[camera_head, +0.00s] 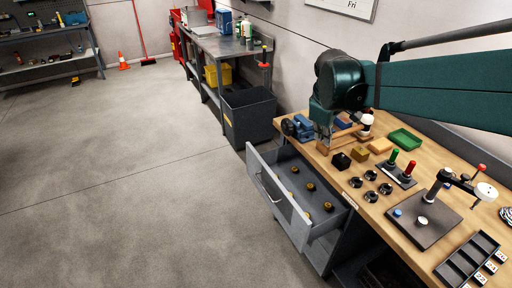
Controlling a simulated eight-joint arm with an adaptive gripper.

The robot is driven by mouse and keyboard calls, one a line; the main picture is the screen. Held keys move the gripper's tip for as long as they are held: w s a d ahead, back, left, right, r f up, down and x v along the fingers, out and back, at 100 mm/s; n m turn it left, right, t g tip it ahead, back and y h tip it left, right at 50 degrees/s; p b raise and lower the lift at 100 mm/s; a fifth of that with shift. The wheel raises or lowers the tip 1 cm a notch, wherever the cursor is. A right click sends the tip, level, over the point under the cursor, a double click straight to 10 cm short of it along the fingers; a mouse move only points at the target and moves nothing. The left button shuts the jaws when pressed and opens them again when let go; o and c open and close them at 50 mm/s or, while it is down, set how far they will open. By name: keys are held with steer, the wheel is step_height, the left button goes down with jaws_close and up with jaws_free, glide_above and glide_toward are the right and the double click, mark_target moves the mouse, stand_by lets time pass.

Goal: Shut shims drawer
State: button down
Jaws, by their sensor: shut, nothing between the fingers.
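A grey drawer (264,177) stands pulled out from the left side of the wooden workbench, with its front panel and bar handle facing left. Several small brass-coloured round pieces lie on its floor. No label is legible on it, so I cannot tell by name that it is the shims drawer. My gripper (323,122) is at the end of my teal arm, above the bench's far left part, beyond the drawer and apart from its front. It is shut and empty; its fingertips are hard to make out against the things behind.
On the workbench (388,222) are a blue vise (303,128), a wooden rack (345,136), a green tray (405,139), black rings and a dark fixture plate (424,217). A dark bin (248,115) stands beyond the drawer. The floor left of the drawer is clear.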

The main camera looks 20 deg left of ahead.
steer(key=w+a+f+n+h+p, duration=0.1)
steer(key=w+a+f+n, duration=0.3)
steer(key=a, duration=0.6)
steer(key=w+a+f+n, duration=0.3)
steer(key=w+a+f, duration=0.3)
steer(key=a, duration=0.5)
steer(key=a+f+n+g+h+p, duration=0.1)
steer(key=a+f+n, duration=0.5)
steer(key=a+f, duration=1.2)
steer(key=a, duration=0.3)
steer(key=shift+s+h+p, duration=0.3)
steer(key=shift+s+p, duration=0.05)
steer(key=shift+s, duration=0.05)
steer(key=shift+f, duration=0.1)
steer(key=w+d+f+b, duration=0.2)
steer(key=w+d+f, duration=0.3)
steer(key=f, duration=0.4)
steer(key=shift+w+d, duration=0.15)
steer(key=shift+w, duration=0.1)
